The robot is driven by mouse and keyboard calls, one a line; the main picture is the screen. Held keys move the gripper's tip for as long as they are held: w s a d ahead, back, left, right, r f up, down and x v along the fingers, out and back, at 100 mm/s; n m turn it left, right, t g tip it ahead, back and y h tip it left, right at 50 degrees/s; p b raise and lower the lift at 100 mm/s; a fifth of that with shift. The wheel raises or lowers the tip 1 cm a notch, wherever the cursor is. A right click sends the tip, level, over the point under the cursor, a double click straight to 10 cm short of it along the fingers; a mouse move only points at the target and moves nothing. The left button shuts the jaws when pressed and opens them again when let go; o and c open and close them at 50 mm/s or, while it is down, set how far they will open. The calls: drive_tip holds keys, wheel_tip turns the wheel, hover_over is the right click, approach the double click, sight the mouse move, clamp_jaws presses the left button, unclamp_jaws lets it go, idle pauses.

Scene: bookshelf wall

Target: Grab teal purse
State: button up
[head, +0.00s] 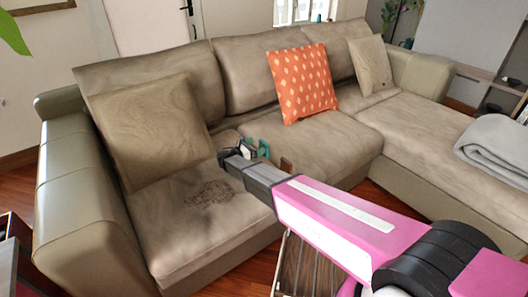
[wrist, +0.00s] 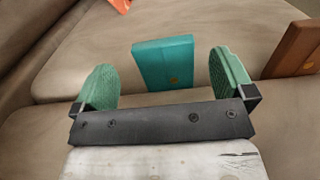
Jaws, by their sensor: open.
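The teal purse (wrist: 164,64) is a small flat block standing on the sofa seat. In the wrist view it shows ahead of my gripper (wrist: 163,82), toward the right green finger pad and apart from it as far as I can tell. The two green finger pads are wide open with nothing held. In the head view my gripper (head: 255,149) is over the sofa seat, and the teal purse (head: 264,147) shows small at its tip, partly hidden by it.
A brown block (wrist: 294,50) stands right of the purse, close to the right finger; it also shows in the head view (head: 286,165). The beige sofa (head: 190,235) has an orange patterned cushion (head: 302,82) and two beige cushions. A grey blanket (head: 495,148) lies at right.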

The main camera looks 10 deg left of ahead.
sight(262, 144)
drive_tip(key=shift+x, duration=2.65)
drive_tip(key=shift+s+d, duration=0.1)
drive_tip(key=c, duration=1.2)
